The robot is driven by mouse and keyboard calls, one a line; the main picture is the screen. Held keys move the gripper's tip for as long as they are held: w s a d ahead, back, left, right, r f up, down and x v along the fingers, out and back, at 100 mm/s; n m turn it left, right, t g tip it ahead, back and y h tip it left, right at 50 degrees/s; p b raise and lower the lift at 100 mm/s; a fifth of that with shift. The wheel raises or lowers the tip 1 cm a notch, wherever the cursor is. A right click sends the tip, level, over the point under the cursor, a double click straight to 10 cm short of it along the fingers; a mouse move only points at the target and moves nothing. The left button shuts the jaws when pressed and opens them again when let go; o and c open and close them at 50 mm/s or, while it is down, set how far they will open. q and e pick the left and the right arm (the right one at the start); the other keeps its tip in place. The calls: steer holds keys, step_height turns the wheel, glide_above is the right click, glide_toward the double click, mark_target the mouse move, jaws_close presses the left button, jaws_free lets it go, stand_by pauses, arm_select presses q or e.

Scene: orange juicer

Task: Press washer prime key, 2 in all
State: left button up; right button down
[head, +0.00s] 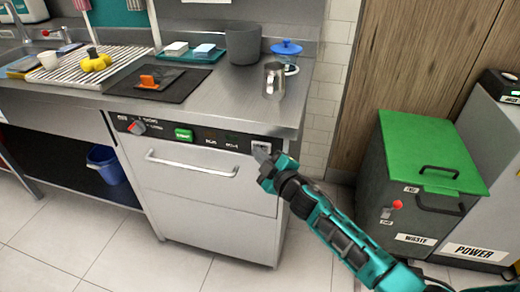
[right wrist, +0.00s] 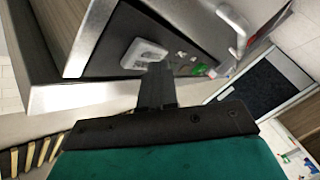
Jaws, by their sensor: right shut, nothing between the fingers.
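The washer (head: 215,180) stands under the steel counter, with a dark control strip along its top front. A pale key (head: 259,145) in a light frame sits at the strip's right end. The same key shows in the right wrist view (right wrist: 143,54). My right gripper (head: 263,157) is shut and empty, its tips just in front of the key. In the right wrist view the closed fingers (right wrist: 157,72) overlap the lower right edge of the key's frame. I cannot tell whether they touch it. My left gripper is not in view.
The strip also carries a green button (head: 184,134) and a red knob (head: 137,127). The washer door has a bar handle (head: 192,163). A metal jug (head: 273,80) stands on the counter above. A green-lidded waste bin (head: 430,150) stands right. Floor between is clear.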

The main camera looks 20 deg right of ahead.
steer(key=shift+s, duration=0.15)
steer(key=shift+s+a, duration=0.45)
steer(key=shift+s, duration=0.2)
steer(key=shift+s+a, duration=0.1)
steer(key=s+a, duration=0.1)
steer(key=s, duration=0.1)
steer(key=s+a, duration=0.1)
steer(key=s, duration=0.1)
steer(key=shift+a+p, duration=0.3)
steer(key=shift+p, duration=0.1)
stand_by(2.4)
